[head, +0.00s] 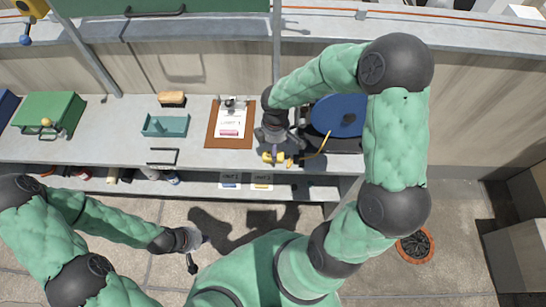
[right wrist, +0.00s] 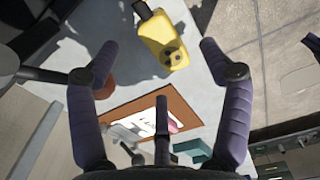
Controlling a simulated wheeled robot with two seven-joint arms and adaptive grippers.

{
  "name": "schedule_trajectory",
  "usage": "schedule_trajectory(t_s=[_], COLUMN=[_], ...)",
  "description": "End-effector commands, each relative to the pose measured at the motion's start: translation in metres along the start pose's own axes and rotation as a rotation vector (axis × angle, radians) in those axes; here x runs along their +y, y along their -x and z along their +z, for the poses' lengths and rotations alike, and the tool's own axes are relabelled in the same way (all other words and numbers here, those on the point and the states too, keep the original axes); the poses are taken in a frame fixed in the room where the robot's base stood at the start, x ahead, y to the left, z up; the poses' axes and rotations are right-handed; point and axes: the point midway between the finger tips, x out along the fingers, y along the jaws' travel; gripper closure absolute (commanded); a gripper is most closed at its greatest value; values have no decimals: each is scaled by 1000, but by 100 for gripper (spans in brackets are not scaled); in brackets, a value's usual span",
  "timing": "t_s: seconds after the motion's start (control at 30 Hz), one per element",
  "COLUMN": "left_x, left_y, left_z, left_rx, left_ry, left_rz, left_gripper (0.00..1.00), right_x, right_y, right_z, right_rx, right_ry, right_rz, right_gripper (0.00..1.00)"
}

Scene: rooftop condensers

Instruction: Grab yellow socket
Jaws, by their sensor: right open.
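The yellow socket (head: 275,157) lies near the front edge of the grey bench, with a thin yellow cord running right toward the blue reel (head: 338,113). In the right wrist view the socket (right wrist: 165,42) shows as a yellow block with dark holes in its near end. My left gripper (head: 193,256) is low in front of the bench, away from the socket.
A brown clipboard (head: 213,137) lies just left of the socket. Further left are a teal tray (head: 166,125), a brush (head: 172,99) and a green case (head: 45,112). A lower shelf (head: 200,183) holds cards and small items. Bare bench shows between clipboard and tray.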

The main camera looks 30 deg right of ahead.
Motion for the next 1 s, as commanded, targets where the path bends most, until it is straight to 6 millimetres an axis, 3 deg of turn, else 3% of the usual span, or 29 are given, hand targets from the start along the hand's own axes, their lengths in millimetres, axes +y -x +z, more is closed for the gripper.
schedule_trajectory(t_s=[0.4,0.67,0.9,1.0], left_x=[-6,-6,-6,-6], left_y=[-18,-17,-17,-17], left_z=[-1,-1,-1,-1], left_rx=[0,1,1,1], left_ry=[0,0,0,0], left_rz=[0,0,0,0], left_gripper=[100,100,100,100], right_x=[4,4,4,4], right_y=[-48,-50,-50,-50], right_z=[0,0,0,0], right_rx=[0,1,1,1], right_ry=[0,0,0,-1], right_rz=[-1,1,1,1], right_gripper=[21,21,85,85])
